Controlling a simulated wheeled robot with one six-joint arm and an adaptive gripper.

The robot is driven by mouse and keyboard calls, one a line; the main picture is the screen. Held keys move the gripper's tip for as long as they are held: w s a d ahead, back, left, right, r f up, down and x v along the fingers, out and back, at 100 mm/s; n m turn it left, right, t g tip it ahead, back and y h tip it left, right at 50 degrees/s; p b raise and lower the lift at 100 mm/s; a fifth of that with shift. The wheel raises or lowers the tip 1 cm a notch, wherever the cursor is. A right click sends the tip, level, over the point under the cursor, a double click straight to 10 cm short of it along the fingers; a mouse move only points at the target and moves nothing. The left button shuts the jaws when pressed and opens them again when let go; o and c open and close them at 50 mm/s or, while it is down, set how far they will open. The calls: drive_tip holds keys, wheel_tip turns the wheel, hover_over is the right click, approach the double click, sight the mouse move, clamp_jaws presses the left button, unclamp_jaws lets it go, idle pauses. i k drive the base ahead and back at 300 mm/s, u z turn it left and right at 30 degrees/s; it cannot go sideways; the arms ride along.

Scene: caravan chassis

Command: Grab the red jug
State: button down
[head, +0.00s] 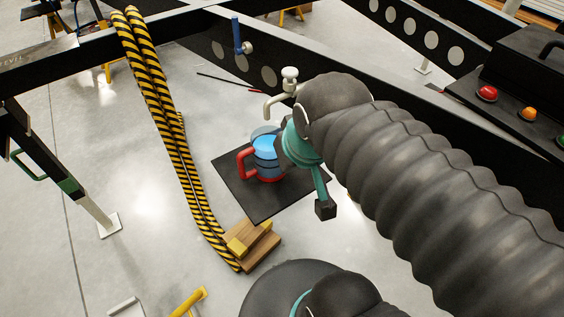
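The red jug (268,177) stands upright on a flat black board (258,207) near the middle of the head view. It has a red handle on its left side, a red base and a clear body with blue inside. My gripper (323,207), teal with a dark fingertip block, hangs just to the right of the jug. It overlaps the jug's right side in the picture; I cannot tell whether they touch. Only one fingertip shows clearly, so its opening is hidden.
A beige tap (279,103) is behind the jug. Yellow-and-black striped hoses (178,140) run down the left to a wooden block (262,252). Black chassis beams (205,45) cross behind. A black box with coloured buttons (520,85) is at right. Grey floor lies open at left.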

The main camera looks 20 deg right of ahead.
sight(266, 167)
drive_tip(key=z, duration=0.1)
drive_tip(key=k, duration=0.55)
drive_tip(key=u, duration=1.2)
drive_tip(key=i, duration=0.2)
drive_tip(key=z, duration=0.25)
